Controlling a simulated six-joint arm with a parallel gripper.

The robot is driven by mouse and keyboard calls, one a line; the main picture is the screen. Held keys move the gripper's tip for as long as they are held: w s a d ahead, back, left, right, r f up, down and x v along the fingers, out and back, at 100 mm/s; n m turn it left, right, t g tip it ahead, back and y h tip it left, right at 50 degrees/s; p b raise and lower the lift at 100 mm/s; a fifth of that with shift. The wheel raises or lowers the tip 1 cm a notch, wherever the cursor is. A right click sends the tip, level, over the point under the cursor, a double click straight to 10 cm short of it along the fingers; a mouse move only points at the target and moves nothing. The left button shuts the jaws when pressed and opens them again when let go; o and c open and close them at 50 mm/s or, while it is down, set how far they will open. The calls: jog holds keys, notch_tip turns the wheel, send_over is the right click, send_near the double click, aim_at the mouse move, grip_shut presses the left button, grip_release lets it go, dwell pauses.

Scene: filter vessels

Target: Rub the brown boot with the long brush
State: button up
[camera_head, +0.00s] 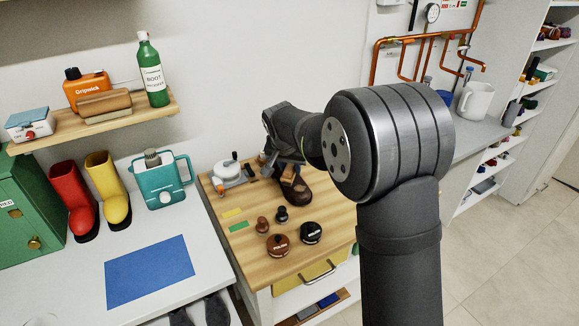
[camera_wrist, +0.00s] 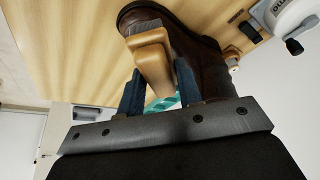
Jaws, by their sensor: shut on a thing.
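The brown boot (camera_head: 297,190) stands on the wooden worktop (camera_head: 240,251), partly hidden behind my arm in the head view. In the wrist view the boot (camera_wrist: 205,62) fills the upper middle and right. My gripper (camera_wrist: 158,68) is shut on the tan wooden handle of the long brush (camera_wrist: 151,57), with one dark finger on each side. The brush's dark bristle end lies over the front part of the boot and looks close to or touching it; exact contact cannot be told. In the head view my gripper is beside the boot, mostly hidden by my wrist.
Polish tins (camera_head: 278,245) and small knobbed pieces stand at the front of the worktop. A white hand-cranked device (camera_head: 229,173) is left of the boot. Red (camera_head: 72,200) and yellow boots (camera_head: 108,188), a teal container (camera_head: 163,182) and a blue mat (camera_head: 149,270) are further left.

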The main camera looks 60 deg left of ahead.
aim_at(293, 174)
jog(key=m, duration=0.1)
jog(key=m+h, duration=0.1)
jog(key=m+t, duration=0.1)
jog(key=m, duration=0.1)
jog(key=shift+w+a+r, duration=0.1)
jog(key=shift+w+r, duration=0.15)
jog(key=shift+r, duration=0.05)
jog(key=m, duration=0.1)
jog(key=m+h, duration=0.1)
jog(key=m, duration=0.1)
jog(key=r+m+h, duration=0.1)
jog(key=shift+w+m, duration=0.3)
jog(key=shift+f, duration=2.75)
jog(key=shift+x, duration=1.5)
jog(key=shift+c, duration=0.3)
jog(key=shift+w+a, duration=0.15)
jog(key=shift+w, duration=2.2)
jog(key=shift+s, duration=2.8)
jog(key=shift+s+r, duration=0.15)
jog(key=shift+r, duration=4.1)
